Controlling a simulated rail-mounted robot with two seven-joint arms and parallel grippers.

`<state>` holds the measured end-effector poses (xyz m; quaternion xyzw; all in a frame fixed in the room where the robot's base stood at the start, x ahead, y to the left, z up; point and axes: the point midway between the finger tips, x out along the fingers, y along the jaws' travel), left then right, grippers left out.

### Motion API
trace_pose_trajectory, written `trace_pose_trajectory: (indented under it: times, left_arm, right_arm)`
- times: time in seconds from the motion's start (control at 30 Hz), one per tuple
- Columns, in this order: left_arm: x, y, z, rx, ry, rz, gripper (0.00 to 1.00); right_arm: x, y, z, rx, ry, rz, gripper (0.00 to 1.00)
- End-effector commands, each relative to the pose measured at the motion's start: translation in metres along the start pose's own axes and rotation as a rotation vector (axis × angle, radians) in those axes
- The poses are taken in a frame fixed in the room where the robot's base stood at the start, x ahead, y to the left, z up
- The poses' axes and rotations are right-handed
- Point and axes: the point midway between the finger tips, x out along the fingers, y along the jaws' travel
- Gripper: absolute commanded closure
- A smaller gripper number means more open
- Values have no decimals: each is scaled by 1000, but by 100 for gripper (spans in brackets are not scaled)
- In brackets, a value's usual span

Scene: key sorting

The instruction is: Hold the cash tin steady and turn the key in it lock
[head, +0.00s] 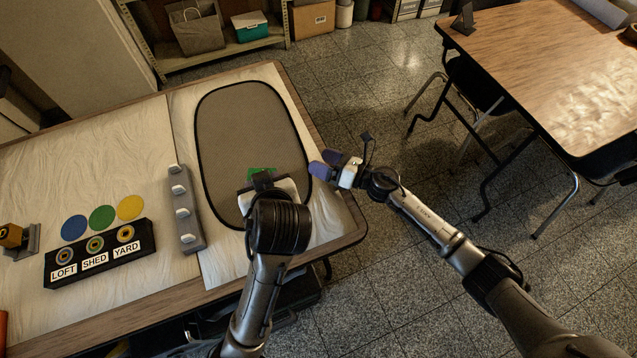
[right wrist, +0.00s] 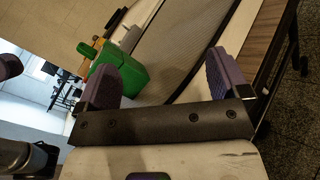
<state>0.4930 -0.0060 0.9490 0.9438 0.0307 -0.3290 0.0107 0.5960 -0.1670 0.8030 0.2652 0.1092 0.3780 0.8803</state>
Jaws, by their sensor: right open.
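The green cash tin (head: 262,173) is mostly hidden behind my left gripper on the near part of the grey mat. It shows better in the right wrist view (right wrist: 118,78), beyond my right gripper's left finger. A green piece that looks like a key head (right wrist: 88,48) juts from its side; whether it sits in a lock is unclear. My left gripper (head: 265,184) is at the tin, its fingers largely hidden by its own wrist. My right gripper (head: 325,164) is open and empty, just off the table's right edge, to the right of the tin.
The grey mat (head: 245,115) has a black rim. Left of it are a grey strip with several white pegs (head: 184,215), a black block labelled LOFT, SHED, YARD (head: 100,253) and coloured discs (head: 102,217). A brass-coloured item (head: 12,236) stands far left. Floor lies right of the table.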

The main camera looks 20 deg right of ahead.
Motion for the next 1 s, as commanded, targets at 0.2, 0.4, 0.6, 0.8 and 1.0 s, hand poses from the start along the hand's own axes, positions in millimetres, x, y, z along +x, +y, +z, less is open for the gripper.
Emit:
trace_pose_trajectory:
  times: [0.2, 0.4, 0.6, 0.8, 1.0]
  left_arm:
    - [0, 0, 0, 0, 0, 0, 57]
    - [0, 0, 0, 0, 0, 0, 57]
    - [0, 0, 0, 0, 0, 0, 57]
    - [0, 0, 0, 0, 0, 0, 57]
    - [0, 0, 0, 0, 0, 0, 57]
  right_arm:
    - [-7, 37, -28, -301, 136, 261, 6]
    - [-15, 56, -39, -484, 153, 410, 6]
    - [-12, 58, -40, -562, 137, 421, 6]
    - [9, 66, -45, -573, 132, 423, 6]
    - [42, 78, -53, -571, 133, 422, 6]
